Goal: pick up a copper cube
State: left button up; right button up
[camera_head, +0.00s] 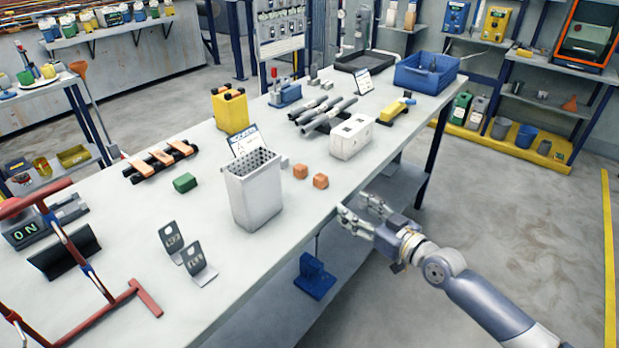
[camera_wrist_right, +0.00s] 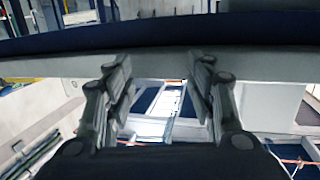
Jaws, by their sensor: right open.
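Two copper cubes sit close together on the table: one (camera_head: 299,171) slightly farther back, the other (camera_head: 320,181) nearer the table's front edge. They are right of a tall grey perforated bin (camera_head: 251,193). My right gripper (camera_head: 353,206) is open and empty, by the table's front edge, to the lower right of the cubes and apart from them. In the right wrist view my open fingers (camera_wrist_right: 163,78) face a pale edge band, and no cube shows there. My left gripper is out of view.
A white box (camera_head: 351,138) stands behind the cubes. A green block (camera_head: 185,182) and two grey metal brackets (camera_head: 198,262) lie to the left. A blue crate (camera_head: 425,75) is at the far end. A lower shelf (camera_head: 360,213) runs under the table (camera_head: 120,235).

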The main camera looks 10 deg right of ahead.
jog(key=y, duration=0.1)
send_near(321, 176)
jog(key=shift+n, duration=0.4)
jog(key=x, duration=0.4)
jog(key=shift+a+f, duration=0.3)
jog(key=shift+w+a, duration=0.2)
jog(key=shift+w, duration=0.4)
jog(key=x, duration=0.3)
jog(key=shift+w+r+p, duration=0.2)
jog(key=shift+w+p, duration=0.05)
jog(key=shift+p, duration=0.05)
jog(key=shift+w+a, duration=0.3)
jog(key=shift+w, duration=0.25)
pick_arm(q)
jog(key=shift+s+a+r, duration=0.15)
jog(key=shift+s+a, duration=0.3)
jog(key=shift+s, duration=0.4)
pick_arm(e)
jog(key=shift+f, duration=0.1)
jog(key=shift+c, duration=0.3)
grip_shut()
